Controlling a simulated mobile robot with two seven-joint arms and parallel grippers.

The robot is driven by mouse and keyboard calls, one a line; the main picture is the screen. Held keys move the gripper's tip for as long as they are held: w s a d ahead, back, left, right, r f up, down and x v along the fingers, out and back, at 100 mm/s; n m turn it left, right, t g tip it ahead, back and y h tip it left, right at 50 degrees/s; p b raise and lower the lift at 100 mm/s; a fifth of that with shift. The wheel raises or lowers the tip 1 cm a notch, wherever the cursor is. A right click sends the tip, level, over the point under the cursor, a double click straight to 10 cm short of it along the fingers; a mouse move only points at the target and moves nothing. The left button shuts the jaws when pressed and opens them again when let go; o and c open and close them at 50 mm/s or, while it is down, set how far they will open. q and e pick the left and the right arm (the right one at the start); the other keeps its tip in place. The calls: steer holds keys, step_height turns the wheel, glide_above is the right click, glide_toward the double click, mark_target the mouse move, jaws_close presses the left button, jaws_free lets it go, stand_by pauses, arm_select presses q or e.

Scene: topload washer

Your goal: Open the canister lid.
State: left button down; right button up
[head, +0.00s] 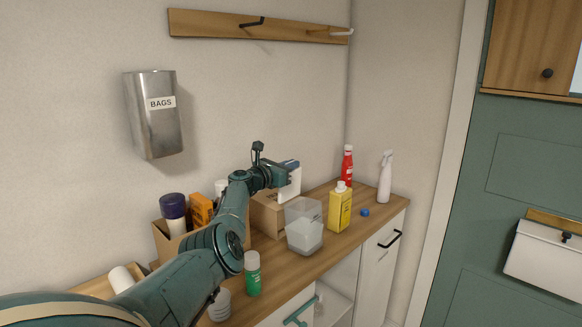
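A clear canister (304,232) with white contents in its lower part stands on the wooden counter, right of the picture's middle. I cannot make out clearly whether a lid sits on its top or stands raised. My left arm reaches in from the lower left, and its gripper (276,176) is above and behind the canister, to its upper left. A pale panel (290,183) with a dark blue top is right at the gripper; I cannot tell if the two touch. The fingers are too small and covered to read. My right gripper is out of view.
On the counter (333,248) a yellow bottle (340,210), blue cap (365,212), red bottle (347,166) and white spray bottle (385,178) stand right of the canister. A cardboard box (265,212) sits behind.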

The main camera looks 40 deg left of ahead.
arm_select(q)
steer(key=shift+d, duration=0.2)
steer(key=shift+a, duration=0.1)
stand_by(0.8)
steer(key=c, duration=1.6)
jaws_free()
